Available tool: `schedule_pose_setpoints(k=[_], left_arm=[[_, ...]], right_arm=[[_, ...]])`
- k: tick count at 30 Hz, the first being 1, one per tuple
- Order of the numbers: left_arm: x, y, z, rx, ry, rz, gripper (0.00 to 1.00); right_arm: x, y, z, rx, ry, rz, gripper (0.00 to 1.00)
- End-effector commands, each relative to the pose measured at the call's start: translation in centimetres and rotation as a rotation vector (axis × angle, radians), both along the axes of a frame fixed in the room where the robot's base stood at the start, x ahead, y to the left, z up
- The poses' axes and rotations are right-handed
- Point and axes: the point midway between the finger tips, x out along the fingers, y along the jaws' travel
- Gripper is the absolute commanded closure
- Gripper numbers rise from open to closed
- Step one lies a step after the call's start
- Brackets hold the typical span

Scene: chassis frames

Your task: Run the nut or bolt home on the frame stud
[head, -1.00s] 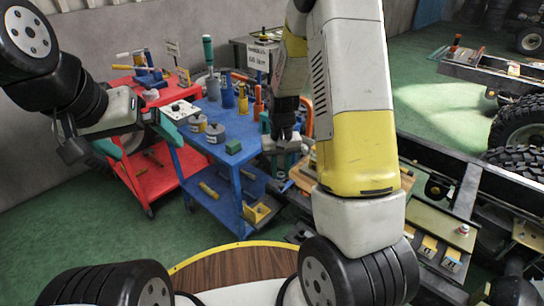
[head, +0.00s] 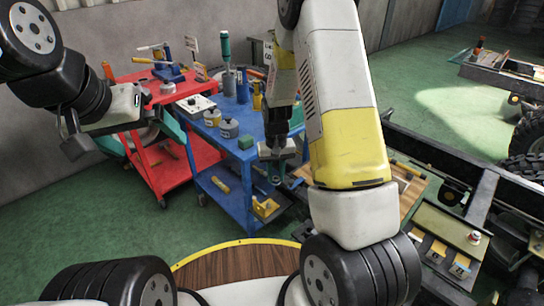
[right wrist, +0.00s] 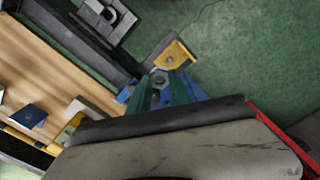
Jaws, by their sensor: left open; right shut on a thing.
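My right gripper (head: 276,178) hangs in front of the blue cart's right side in the head view. In the right wrist view its green fingers (right wrist: 166,92) are shut on a small grey hex nut (right wrist: 159,79) at their tips. My left gripper (head: 140,140) is at the left, its green fingers apart and empty. I cannot make out the frame stud for certain; a small silver fitting (head: 474,237) stands on a plate there.
A blue cart (head: 232,172) holds cans, tools and a green block (head: 246,142). A yellow bracket (head: 265,207) sits on the blue cart's lower shelf. A tray with yellow labels (head: 437,250) is at the right. Green floor is open at left.

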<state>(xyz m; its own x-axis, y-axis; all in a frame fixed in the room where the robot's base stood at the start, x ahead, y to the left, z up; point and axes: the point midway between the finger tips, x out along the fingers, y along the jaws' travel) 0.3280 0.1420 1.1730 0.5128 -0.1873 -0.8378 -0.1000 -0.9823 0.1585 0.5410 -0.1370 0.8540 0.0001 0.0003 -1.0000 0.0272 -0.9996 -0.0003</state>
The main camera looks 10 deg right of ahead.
Motion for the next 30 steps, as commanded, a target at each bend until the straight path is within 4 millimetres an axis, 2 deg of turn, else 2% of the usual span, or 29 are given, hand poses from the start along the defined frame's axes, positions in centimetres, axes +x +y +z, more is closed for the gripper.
schedule_pose_setpoints(k=[9, 20, 30], left_arm=[[0.0, 0.0, 0.0, 0.000, 0.000, 0.000, 0.00], [0.0, 0.0, 0.0, 0.000, 0.000, 0.000, 0.00], [0.0, 0.0, 0.0, 0.000, 0.000, 0.000, 0.00]], right_arm=[[1.5, 1.9, -4.9, -0.001, 0.002, 0.030, 1.00], [1.9, 2.4, -7.3, 0.000, 0.002, 0.035, 1.00], [1.8, 2.4, -10.3, 0.000, 0.001, 0.035, 1.00]])
